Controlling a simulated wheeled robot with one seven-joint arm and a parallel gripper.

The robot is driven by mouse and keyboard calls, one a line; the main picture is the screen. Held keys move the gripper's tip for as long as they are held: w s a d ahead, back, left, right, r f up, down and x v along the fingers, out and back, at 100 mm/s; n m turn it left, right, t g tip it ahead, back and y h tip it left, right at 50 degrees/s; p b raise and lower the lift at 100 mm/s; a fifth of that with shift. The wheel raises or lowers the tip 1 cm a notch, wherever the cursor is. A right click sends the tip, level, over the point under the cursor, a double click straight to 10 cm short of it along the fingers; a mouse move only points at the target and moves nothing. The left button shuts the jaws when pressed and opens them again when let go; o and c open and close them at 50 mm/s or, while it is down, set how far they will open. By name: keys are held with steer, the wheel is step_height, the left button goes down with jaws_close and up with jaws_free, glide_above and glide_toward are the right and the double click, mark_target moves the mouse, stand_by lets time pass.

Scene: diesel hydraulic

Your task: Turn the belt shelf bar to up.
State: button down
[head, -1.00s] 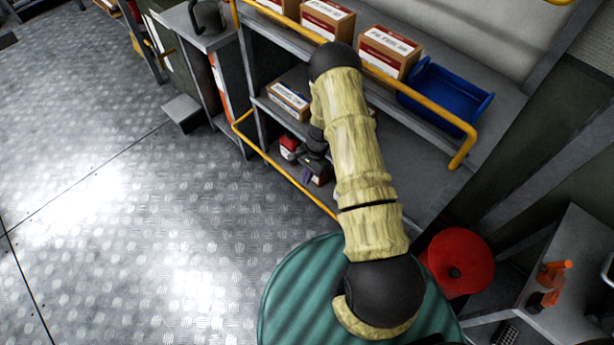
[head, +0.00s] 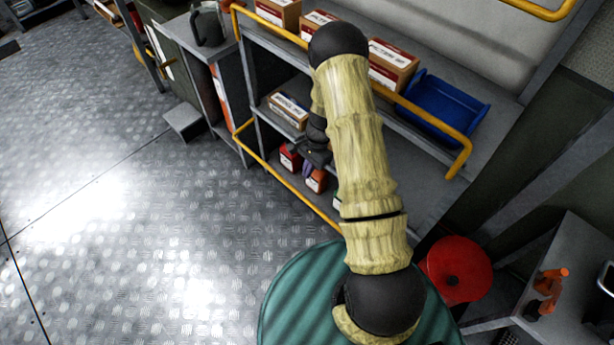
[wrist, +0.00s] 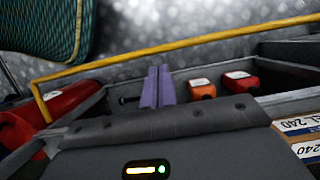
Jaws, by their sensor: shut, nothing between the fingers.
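Two yellow bars run along the shelf unit: an upper bar (head: 420,112) by the boxes and a lower bar (head: 282,180) in front of the bottom shelf. No label shows which is the belt shelf bar. A yellow bar, apparently the lower one, also crosses the wrist view (wrist: 200,40), its left end bent down to the shelf side. My gripper (head: 308,168) is by the lower shelf, partly hidden by my arm. In the wrist view its purple fingers (wrist: 157,85) are shut and empty, pointing toward the bar, with a small gap seen between tips and bar.
Orange (wrist: 202,88) and red (wrist: 240,83) packages sit beside my fingers on the bottom shelf. A labelled box (head: 288,108) is on the middle shelf. A blue bin (head: 445,103) is above. A green drum (head: 300,300) and red disc (head: 458,270) are close to my arm. Floor at left is clear.

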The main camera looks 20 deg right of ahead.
steer(key=shift+a+r, duration=0.1)
steer(key=shift+r, duration=0.2)
steer(key=s+a+r+n+t+h, duration=0.1)
steer(key=s+r+n, duration=0.15)
steer(key=r, duration=0.55)
steer(key=s+r+n+t+h, duration=0.1)
steer(key=s+r+n, duration=0.15)
steer(key=r, duration=0.65)
steer(key=s+r+n+t+h, duration=0.1)
steer(key=s+r+n+t, duration=0.1)
steer(key=s+r+n, duration=0.5)
steer(key=s+r, duration=0.3)
steer(key=s, duration=0.1)
steer(key=shift+s+a+r, duration=0.15)
steer(key=shift+a, duration=0.1)
